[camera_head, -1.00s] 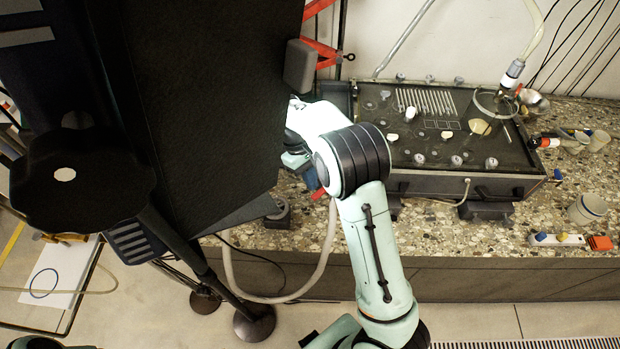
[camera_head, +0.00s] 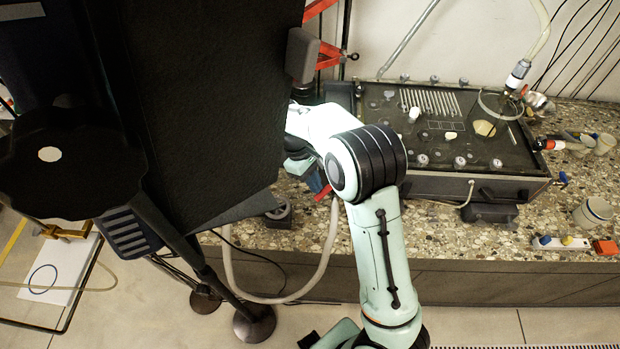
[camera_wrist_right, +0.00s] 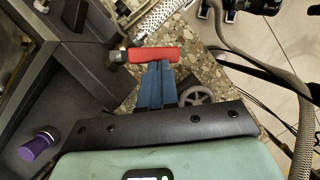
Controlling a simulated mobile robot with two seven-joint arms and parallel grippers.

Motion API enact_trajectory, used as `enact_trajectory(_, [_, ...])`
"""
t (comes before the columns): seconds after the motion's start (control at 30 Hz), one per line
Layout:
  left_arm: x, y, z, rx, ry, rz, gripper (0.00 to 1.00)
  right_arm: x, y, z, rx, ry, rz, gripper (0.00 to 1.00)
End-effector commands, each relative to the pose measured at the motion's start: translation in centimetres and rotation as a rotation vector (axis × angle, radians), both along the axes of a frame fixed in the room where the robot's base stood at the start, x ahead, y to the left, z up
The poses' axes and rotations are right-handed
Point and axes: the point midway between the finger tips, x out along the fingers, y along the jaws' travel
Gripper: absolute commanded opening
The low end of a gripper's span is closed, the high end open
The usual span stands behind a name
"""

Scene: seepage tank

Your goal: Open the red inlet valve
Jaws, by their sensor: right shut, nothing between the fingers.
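The red valve handle (camera_wrist_right: 155,54) is a short bar lying nearly level across the upper middle of the right wrist view, beside a braided metal hose (camera_wrist_right: 160,18). My right gripper (camera_wrist_right: 154,70) has blue fingers, shut and empty, with their tips right at the handle's near edge. I cannot tell whether they touch it. In the head view the right gripper (camera_head: 318,183) is partly hidden behind my white arm, at the left end of the tank (camera_head: 465,187). A small red piece of the handle (camera_head: 322,194) shows at its tips. My left gripper is out of view.
A large dark panel (camera_head: 215,110) stands close to the left of my right arm. A grey hose (camera_head: 325,255) loops below the stone counter edge. A wheel-like grey part (camera_wrist_right: 195,96) lies beside the fingers. Cups (camera_head: 592,211) and a red-white fitting (camera_head: 549,145) are to the right.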

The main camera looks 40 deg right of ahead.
Motion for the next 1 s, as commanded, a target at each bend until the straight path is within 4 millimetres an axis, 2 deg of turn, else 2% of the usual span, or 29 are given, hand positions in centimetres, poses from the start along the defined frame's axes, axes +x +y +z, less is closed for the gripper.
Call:
enact_trajectory(0.6, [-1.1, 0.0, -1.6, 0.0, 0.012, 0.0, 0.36, -3.2, -0.1, -0.2, 0.001, 0.002, 0.427, 0.0])
enact_trajectory(1.0, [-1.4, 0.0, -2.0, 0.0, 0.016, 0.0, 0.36, -4.0, -0.3, -0.1, 0.001, 0.002, 0.566, 0.0])
